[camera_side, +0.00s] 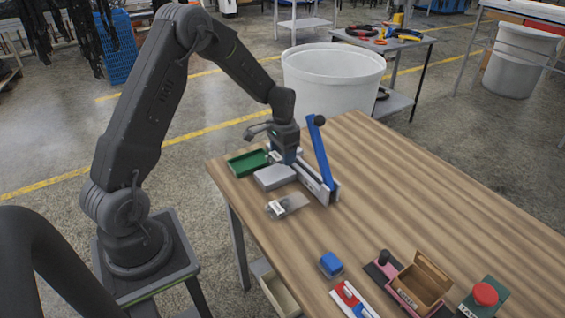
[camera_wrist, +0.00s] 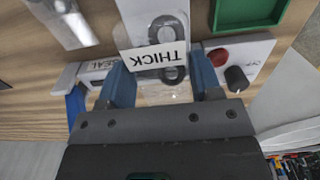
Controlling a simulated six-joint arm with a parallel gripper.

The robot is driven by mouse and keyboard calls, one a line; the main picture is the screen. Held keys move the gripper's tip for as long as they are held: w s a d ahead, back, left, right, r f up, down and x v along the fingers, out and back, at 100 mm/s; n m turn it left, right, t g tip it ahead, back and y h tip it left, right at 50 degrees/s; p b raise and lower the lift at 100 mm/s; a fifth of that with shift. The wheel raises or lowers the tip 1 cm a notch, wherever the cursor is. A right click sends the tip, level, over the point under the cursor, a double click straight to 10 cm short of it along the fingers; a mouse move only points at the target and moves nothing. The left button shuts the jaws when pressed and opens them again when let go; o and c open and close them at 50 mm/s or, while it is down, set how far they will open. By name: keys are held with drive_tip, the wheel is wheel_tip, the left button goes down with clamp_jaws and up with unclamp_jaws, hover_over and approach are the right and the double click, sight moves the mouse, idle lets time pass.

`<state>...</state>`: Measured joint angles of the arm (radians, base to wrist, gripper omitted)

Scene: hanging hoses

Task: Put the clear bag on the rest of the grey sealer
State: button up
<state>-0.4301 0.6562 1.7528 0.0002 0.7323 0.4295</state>
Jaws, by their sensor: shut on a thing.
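My gripper (camera_side: 287,156) points down over the grey sealer (camera_side: 318,184), beside its raised blue lever (camera_side: 319,152). In the wrist view its two blue fingers (camera_wrist: 162,80) are apart, shut on a clear bag (camera_wrist: 175,93) between them. The bag has a white label reading "THICK" and dark rings inside. The bag hangs over the sealer, close to the flat grey rest (camera_side: 274,178), which also shows in the wrist view (camera_wrist: 135,14). I cannot tell whether the bag touches the rest. In the side view the gripper hides most of the bag.
A second clear bag (camera_side: 288,206) lies on the table in front of the rest. A green tray (camera_side: 247,162) is left of the sealer. A blue block (camera_side: 331,264), wooden box (camera_side: 423,284) and red button (camera_side: 485,294) stand nearer the front. The table's right side is clear.

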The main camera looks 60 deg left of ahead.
sight(283, 169)
drive_tip(key=shift+f, duration=1.85)
drive_tip(key=o, duration=0.9)
drive_tip(key=shift+f, duration=0.15)
